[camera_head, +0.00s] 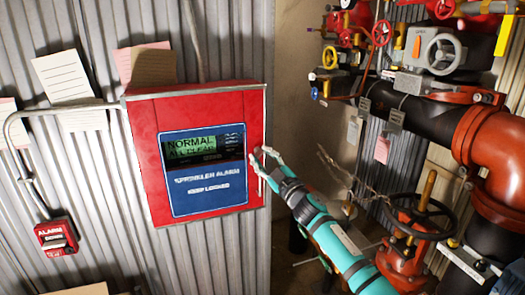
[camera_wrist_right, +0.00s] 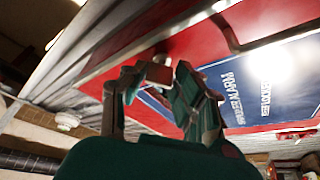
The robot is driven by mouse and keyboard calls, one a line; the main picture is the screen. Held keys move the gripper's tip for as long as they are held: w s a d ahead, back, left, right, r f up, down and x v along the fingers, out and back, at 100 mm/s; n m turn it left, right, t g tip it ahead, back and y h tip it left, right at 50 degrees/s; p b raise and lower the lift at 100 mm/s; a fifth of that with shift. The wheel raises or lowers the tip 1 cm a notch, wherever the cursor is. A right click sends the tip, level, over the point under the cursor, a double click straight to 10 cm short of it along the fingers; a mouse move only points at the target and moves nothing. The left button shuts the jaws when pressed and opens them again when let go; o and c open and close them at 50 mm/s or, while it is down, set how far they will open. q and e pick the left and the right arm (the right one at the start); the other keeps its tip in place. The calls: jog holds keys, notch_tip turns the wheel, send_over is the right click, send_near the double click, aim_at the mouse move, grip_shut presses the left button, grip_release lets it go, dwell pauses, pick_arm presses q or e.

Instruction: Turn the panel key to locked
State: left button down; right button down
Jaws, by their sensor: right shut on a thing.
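The red alarm panel (camera_head: 143,135) hangs on the corrugated wall. Its blue front (camera_head: 205,185) reads "SPRINKLER ALARM KEEP LOCKED", and its screen (camera_head: 190,146) reads "NORMAL ALL CLEAR". My right gripper (camera_head: 262,161) is at the panel's right edge, shut on the panel key. In the right wrist view the fingers (camera_wrist_right: 155,82) stand around a small pale metal piece, which seems to be the panel key (camera_wrist_right: 160,72), against the red panel (camera_wrist_right: 200,50). The fingers hide most of the key, and I cannot tell its angle. My left gripper is not in view.
Red valves and handwheels (camera_head: 446,54) and black and orange pipes (camera_head: 420,110) fill the right side. A large dark handwheel (camera_head: 420,215) stands near my right arm. A red alarm box (camera_head: 56,237) and papers (camera_head: 70,78) are on the wall at left.

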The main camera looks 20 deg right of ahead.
jog(key=shift+d+r+n+g+y+p, duration=0.15)
jog(key=shift+n+g+p, duration=0.5)
jog(key=shift+n+p, duration=1.15)
jog(key=shift+a+n+g+y+p, duration=0.2)
jog(key=shift+n+g+p, duration=0.5)
jog(key=shift+n+p, duration=1.1)
jog(key=shift+d+r+n+g+y+p, duration=0.2)
jog(key=shift+n+g+p, duration=0.45)
jog(key=shift+n+p, duration=1.15)
jog(key=shift+f, duration=0.1)
jog(key=c, duration=1)
grip_release()
jog(key=v, duration=1.2)
